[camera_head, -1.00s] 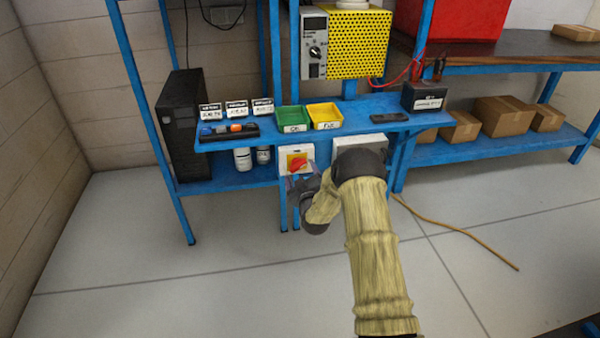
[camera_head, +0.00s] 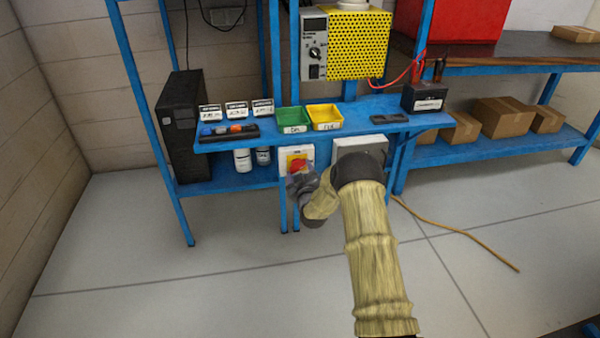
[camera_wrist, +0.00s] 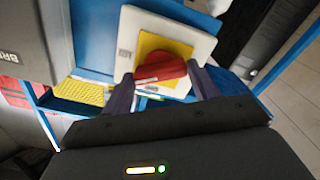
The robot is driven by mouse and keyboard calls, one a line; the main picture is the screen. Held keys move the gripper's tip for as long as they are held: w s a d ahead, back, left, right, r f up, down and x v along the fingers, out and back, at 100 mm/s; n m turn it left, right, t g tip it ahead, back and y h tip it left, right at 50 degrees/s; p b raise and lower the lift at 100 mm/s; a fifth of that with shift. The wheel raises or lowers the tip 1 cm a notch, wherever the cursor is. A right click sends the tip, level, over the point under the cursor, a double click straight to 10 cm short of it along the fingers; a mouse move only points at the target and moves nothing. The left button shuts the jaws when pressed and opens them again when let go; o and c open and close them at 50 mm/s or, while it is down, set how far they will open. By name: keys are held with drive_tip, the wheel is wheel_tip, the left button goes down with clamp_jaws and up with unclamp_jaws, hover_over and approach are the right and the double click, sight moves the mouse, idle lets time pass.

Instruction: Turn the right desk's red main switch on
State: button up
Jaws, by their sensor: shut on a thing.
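The red main switch (camera_head: 298,164) is a red rotary handle on a yellow plate in a white box (camera_head: 284,154), below the blue desk's front edge. In the wrist view the red handle (camera_wrist: 162,73) lies tilted across the yellow plate (camera_wrist: 152,48), framed by the white box (camera_wrist: 195,42). My gripper (camera_head: 298,183) is at the switch from below and covers the lower part of the box in the head view. In the wrist view my gripper's (camera_wrist: 160,72) two dark fingers stand at either end of the red handle, shut on it.
A grey box (camera_head: 372,145) sits right of the switch, partly behind my arm. The blue desk (camera_head: 350,112) above carries green (camera_head: 292,118) and yellow (camera_head: 325,117) bins and a black box (camera_head: 424,97). A cable (camera_head: 460,233) lies on the otherwise clear floor.

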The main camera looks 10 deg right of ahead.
drive_tip(key=shift+f+m+b, duration=0.1)
drive_tip(key=shift+m+b, duration=0.55)
drive_tip(key=shift+m, duration=1.05)
drive_tip(key=shift+m+b, duration=0.4)
drive_tip(key=shift+m, duration=1)
drive_tip(key=o, duration=1)
drive_tip(key=shift+s, duration=0.15)
drive_tip(key=s+p, duration=0.1)
drive_tip(key=s, duration=1.6)
drive_tip(key=shift+s+p, duration=0.1)
drive_tip(key=shift+p, duration=0.3)
